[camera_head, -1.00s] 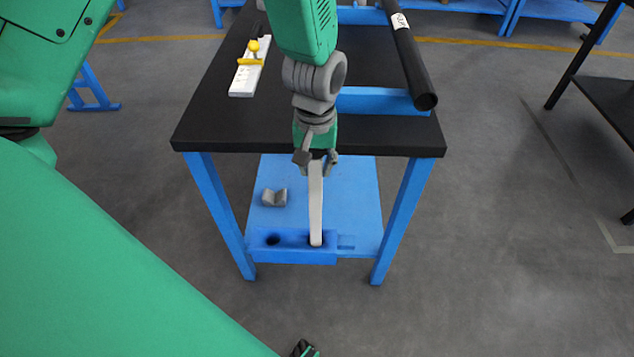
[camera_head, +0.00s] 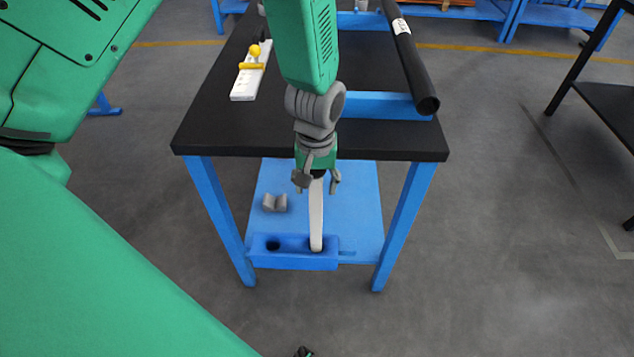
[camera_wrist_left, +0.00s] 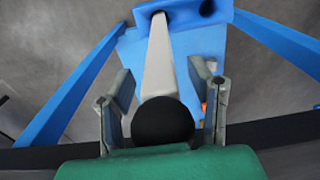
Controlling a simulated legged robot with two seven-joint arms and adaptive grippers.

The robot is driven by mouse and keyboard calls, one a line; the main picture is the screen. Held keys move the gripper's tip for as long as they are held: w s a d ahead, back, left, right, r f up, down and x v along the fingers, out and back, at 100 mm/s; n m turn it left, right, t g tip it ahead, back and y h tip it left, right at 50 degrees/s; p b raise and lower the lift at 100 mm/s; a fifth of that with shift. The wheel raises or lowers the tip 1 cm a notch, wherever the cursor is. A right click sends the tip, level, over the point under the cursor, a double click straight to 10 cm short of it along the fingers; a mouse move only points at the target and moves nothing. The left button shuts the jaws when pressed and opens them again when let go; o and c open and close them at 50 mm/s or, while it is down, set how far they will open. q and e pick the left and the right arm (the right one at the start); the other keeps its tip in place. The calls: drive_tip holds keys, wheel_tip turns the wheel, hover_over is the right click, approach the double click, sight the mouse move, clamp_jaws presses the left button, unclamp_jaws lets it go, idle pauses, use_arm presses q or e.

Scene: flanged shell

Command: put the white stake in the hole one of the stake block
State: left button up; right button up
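The white stake (camera_head: 316,215) stands roughly upright, with its lower end in the right-hand hole of the blue stake block (camera_head: 295,260) in the head view. The block's other hole (camera_head: 273,245) is empty. My left gripper (camera_head: 317,182) is at the stake's top, its fingers spread on either side. In the left wrist view the stake (camera_wrist_left: 159,60) and its black round top (camera_wrist_left: 163,122) lie between the open fingers (camera_wrist_left: 163,95), with gaps on both sides. The stake block (camera_wrist_left: 180,10) shows at the top edge there. My right gripper is not recognisable.
A black-topped table (camera_head: 220,125) with blue legs stands over the blue lower shelf (camera_head: 358,205). A grey notched block (camera_head: 274,203) sits on that shelf. On top are a white strip with a yellow part (camera_head: 246,82) and a black tube (camera_head: 415,70).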

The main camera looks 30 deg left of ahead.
use_arm(q)
wheel_tip(320, 180, up, 12)
drive_tip(key=shift+d+r+p, duration=0.1)
drive_tip(key=shift+p, duration=1.15)
use_arm(e)
wheel_tip(320, 180, up, 2)
drive_tip(key=shift+r, duration=0.25)
use_arm(q)
drive_tip(key=shift+s, duration=0.15)
use_arm(e)
drive_tip(key=shift+s, duration=0.1)
